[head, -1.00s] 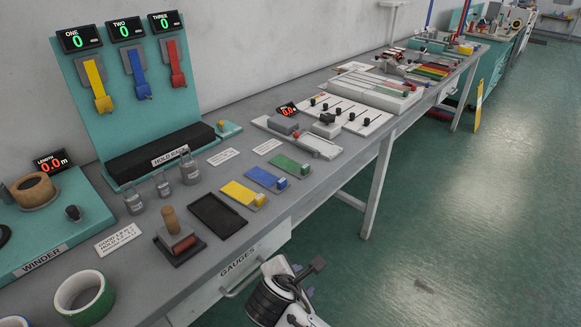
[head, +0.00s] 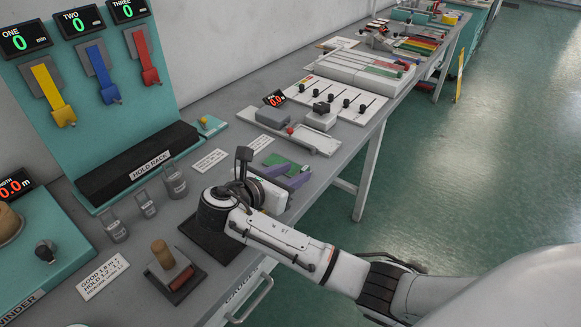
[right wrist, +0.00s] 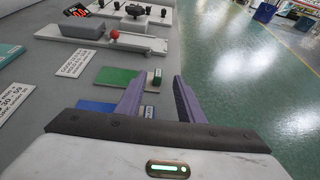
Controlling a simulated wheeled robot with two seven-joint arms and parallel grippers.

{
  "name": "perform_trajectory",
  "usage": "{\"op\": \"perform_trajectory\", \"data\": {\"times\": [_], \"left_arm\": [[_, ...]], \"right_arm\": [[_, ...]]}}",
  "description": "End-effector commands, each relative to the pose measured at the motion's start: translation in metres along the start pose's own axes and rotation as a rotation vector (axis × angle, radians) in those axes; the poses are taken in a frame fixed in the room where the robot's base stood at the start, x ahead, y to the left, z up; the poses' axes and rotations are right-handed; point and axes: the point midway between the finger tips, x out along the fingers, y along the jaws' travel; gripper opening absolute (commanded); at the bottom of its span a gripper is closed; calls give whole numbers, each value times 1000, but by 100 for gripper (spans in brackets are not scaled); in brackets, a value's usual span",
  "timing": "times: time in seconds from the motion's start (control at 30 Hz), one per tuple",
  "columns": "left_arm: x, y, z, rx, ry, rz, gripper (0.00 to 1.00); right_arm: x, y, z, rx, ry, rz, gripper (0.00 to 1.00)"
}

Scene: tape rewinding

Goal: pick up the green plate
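The green plate (right wrist: 118,77) lies flat on the grey bench, with a small upright tab at its right end. In the head view the green plate (head: 277,159) is partly hidden behind my right gripper (head: 287,172). In the right wrist view my right gripper (right wrist: 157,82) has its two purple fingers wide apart with nothing held between them. The tab end of the plate appears between or just beyond the fingertips; the exact gap I cannot tell. My left gripper is not in view.
A blue plate (right wrist: 96,106) lies on the near side of the green one. A white tray with a red knob (head: 300,138) stands beyond. White label cards (head: 210,160) lie to the left. Open floor (head: 450,150) is at the right.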

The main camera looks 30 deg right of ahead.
Motion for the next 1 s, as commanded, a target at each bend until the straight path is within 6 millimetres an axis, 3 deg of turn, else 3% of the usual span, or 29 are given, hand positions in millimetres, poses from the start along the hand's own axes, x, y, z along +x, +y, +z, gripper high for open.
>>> {"op": "perform_trajectory", "data": {"times": [0.3, 0.63, 0.83, 1.0], "left_arm": [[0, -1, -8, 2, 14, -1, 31], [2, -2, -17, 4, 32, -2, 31], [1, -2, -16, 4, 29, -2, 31], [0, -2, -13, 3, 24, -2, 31]], "right_arm": [[44, 1, -6, -2, 0, -2, 34], [51, 1, -7, 1, 2, 0, 34], [51, 1, -7, 0, 2, 0, 1], [50, 2, -6, 2, 0, 1, 0]]}}
